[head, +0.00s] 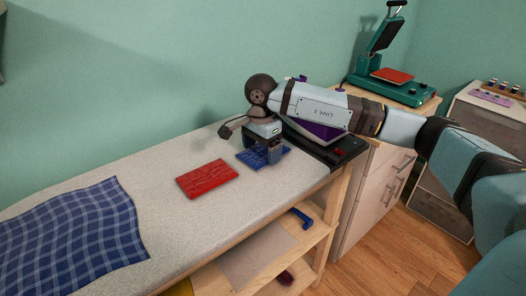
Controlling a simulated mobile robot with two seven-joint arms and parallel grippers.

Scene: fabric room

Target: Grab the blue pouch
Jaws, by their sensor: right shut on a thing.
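The blue pouch (253,160) lies on the light grey padded table (130,178), near its right end. My right gripper (268,158) comes down over the pouch from above and is shut on it, and its fingers hide part of the pouch. The pouch looks flat and at the level of the table top. I cannot tell whether it is lifted at all. My left gripper is not in view.
A red pouch (208,179) lies just left of the blue one. A blue checked cloth (75,238) covers the table's left front. A purple and dark machine (318,132) stands behind my right arm. A green press (390,85) stands farther back.

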